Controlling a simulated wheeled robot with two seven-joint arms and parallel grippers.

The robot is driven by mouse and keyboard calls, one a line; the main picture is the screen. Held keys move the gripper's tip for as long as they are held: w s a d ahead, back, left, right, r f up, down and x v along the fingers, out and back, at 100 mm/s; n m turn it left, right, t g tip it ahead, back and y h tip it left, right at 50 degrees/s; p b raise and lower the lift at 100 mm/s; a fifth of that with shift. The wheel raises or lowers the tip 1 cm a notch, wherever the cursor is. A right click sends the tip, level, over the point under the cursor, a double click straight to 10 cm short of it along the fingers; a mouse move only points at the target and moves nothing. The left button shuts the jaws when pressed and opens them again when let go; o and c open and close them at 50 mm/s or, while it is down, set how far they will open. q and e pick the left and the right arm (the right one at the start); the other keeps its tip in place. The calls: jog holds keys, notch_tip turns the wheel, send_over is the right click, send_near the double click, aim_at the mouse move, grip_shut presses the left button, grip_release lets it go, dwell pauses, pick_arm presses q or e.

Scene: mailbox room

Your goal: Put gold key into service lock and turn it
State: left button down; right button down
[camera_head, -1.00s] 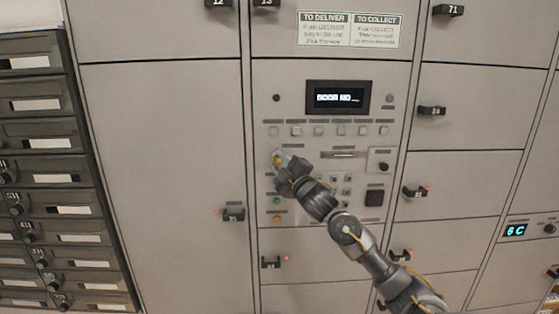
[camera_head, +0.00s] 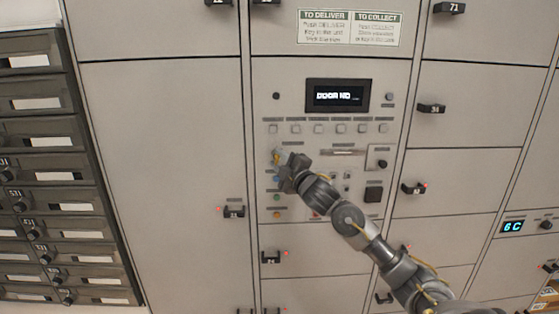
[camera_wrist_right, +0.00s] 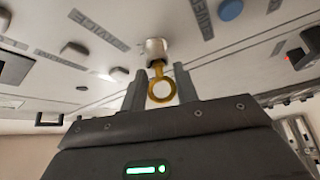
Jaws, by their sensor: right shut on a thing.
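The gold key (camera_wrist_right: 162,90) has a ring-shaped bow and sits between the two fingers of my right gripper (camera_wrist_right: 160,88) in the right wrist view. Its shaft points at the silver round service lock (camera_wrist_right: 155,48) and meets its face. The tip is out of sight, and I cannot tell how deep it sits. In the head view my right gripper (camera_head: 282,163) is at the left side of the control panel (camera_head: 290,240), below the row of buttons. There it hides most of the lock and key. My left gripper is not in view.
A display (camera_head: 338,96) reading "DOOR NO" is above the gripper, with a row of square buttons (camera_head: 318,129) under it. Grey locker doors (camera_head: 165,150) surround the panel. Dark mailboxes (camera_head: 40,122) stand at the left. In the wrist view a blue button (camera_wrist_right: 231,9) is near the lock.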

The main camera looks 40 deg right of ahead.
jog(key=shift+r+n+p, duration=0.1)
jog(key=shift+n+p, duration=0.2)
jog(key=shift+p, duration=0.05)
jog(key=c, duration=1)
grip_release()
jog(key=shift+o, duration=0.2)
jog(key=s+a, duration=0.5)
jog(key=s, duration=0.2)
jog(key=shift+a, duration=0.25)
dwell(0.7)
dwell(0.4)
